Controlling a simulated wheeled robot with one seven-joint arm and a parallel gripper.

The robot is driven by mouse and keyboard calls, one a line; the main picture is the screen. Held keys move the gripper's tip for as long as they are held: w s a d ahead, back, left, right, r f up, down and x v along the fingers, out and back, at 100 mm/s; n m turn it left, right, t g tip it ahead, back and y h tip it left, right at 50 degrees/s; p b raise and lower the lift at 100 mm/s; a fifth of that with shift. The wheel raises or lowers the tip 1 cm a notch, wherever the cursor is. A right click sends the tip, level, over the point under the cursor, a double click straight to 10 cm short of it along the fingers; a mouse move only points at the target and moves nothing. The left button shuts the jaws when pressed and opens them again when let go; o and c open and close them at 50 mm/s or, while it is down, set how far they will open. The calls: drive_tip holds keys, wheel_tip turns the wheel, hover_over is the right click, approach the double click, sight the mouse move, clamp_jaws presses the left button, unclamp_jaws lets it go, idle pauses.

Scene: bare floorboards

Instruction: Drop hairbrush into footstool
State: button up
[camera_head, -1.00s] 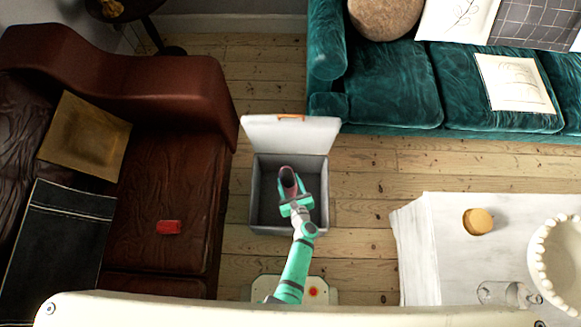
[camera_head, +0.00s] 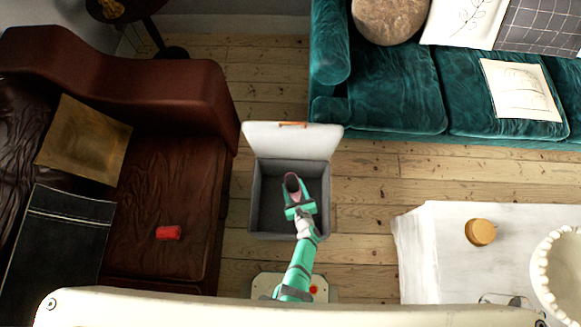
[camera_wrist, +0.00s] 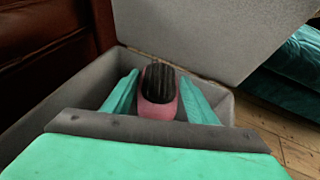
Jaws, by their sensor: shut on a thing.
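The footstool (camera_head: 323,205) is an open grey box on the floor, with its pale lid (camera_head: 292,141) raised at the far side. My gripper (camera_head: 297,196) is over the box opening, shut on the hairbrush (camera_head: 292,184), which is pink with a dark bristle head. In the wrist view the hairbrush (camera_wrist: 158,104) stands between the two green fingers, with the grey box walls (camera_wrist: 62,104) around it. The exact height of the hairbrush above the box floor is hard to tell. My gripper hides part of its handle.
A brown leather sofa (camera_head: 165,190) with a red object (camera_head: 168,233) stands close on the left. A teal sofa (camera_head: 395,95) is at the upper right. A white table (camera_head: 420,250) stands at the lower right. Bare floorboards (camera_head: 365,190) lie right of the box.

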drive_tip(key=shift+s+f, duration=0.1)
drive_tip(key=shift+f, duration=0.4)
drive_tip(key=o, duration=1.2)
drive_tip(key=shift+c, duration=0.2)
drive_tip(key=shift+s, duration=0.1)
drive_tip(key=v, duration=1)
drive_tip(key=shift+s+d+r, duration=0.15)
drive_tip(key=shift+s, duration=0.2)
